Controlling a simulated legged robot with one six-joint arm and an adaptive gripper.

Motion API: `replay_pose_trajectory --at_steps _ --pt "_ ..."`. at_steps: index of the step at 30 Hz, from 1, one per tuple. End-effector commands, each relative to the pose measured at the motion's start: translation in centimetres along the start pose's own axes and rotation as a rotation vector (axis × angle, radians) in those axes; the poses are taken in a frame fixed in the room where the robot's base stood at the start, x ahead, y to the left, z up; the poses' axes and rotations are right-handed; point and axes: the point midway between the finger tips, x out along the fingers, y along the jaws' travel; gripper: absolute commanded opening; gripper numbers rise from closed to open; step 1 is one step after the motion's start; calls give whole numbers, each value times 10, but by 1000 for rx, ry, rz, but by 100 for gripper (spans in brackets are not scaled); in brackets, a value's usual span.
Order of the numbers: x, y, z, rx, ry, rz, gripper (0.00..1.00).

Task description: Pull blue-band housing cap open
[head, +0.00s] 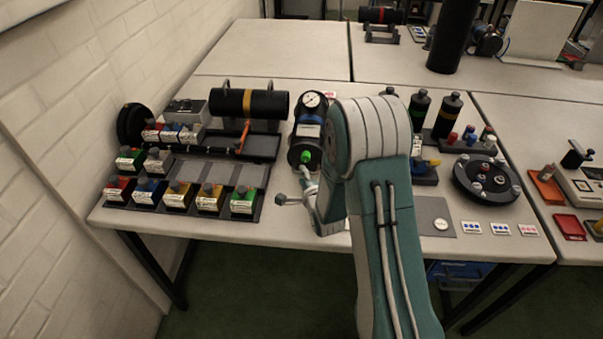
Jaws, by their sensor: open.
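The blue-band housing (309,131) is a dark cylinder lying on the table with a blue band around it. A round dial gauge sits at its far end. Its dark cap (299,154) faces the front edge and has a green knob (305,157). The cap appears to be against the housing; any gap is too small to tell. My gripper (293,185) is open, at the table's front edge just in front of the cap. My arm hides the right side of the housing, and whether a finger touches the knob cannot be told.
A yellow-band black cylinder (249,103) lies on a stand to the left, above a dark tray. Several colored labeled blocks (178,195) fill the left front. Black bottles (447,115) and a round dark carousel (486,178) stand to the right. The back table is mostly clear.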

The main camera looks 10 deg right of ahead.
Motion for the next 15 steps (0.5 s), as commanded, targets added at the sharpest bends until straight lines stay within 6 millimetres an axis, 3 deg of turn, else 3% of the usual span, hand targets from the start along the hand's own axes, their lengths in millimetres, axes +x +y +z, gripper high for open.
replay_pose_trajectory --at_steps 6,14,15 --pt "18 0 -3 3 1 0 51" --pt "19 0 -1 0 1 0 51" --pt "19 0 -1 0 1 0 33"
